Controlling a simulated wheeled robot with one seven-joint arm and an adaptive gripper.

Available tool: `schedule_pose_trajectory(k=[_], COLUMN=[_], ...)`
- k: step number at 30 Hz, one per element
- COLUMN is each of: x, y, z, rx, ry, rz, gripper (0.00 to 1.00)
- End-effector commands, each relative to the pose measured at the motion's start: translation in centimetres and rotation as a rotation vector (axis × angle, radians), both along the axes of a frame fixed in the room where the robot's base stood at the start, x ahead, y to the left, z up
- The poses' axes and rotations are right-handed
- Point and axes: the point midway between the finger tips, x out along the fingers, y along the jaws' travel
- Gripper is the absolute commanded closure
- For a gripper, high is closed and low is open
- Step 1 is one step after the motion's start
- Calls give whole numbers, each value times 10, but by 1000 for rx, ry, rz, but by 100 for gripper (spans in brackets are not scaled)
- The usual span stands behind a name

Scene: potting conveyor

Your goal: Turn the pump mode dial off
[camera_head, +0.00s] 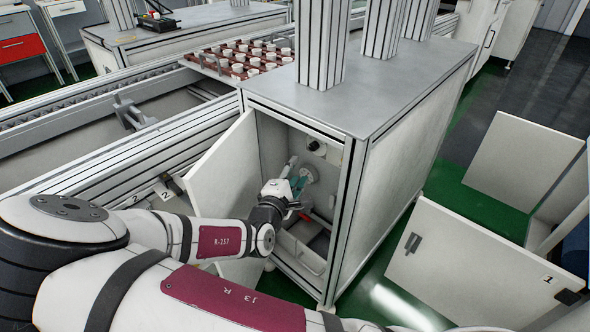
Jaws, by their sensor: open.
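A small round black knob (314,146), which looks like the pump mode dial, sits on the light panel at the upper right inside an open cabinet (343,200). Its marking is too small to read. My arm reaches into the cabinet from the left. My gripper (299,188) is open inside the opening, below and slightly left of the knob and apart from it in the picture. Teal and pale round parts (303,178) show around the gripper, and I cannot tell them clearly from its fingers.
The cabinet door (222,172) stands open to the left, close beside my arm. A pale bin (300,255) and a small red part lie low inside the cabinet. A conveyor with a tray of pots (237,62) runs behind. White open panels (475,255) stand at right.

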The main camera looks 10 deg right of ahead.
Motion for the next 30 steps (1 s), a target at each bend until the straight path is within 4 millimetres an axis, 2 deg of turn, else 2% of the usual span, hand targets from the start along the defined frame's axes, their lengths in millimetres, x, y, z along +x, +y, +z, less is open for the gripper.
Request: schedule_pose_trajectory(k=[8,14,19,25,30], x=[-1,-14,-36,-67,-97], y=[-3,-12,-1,23,42], z=[-5,-29,-42,-27,9], rx=[47,350,687,1036,1280], ry=[21,150,282,420,527], rz=[-16,-108,-206,-302,-366], gripper=[57,57,57,57,57])
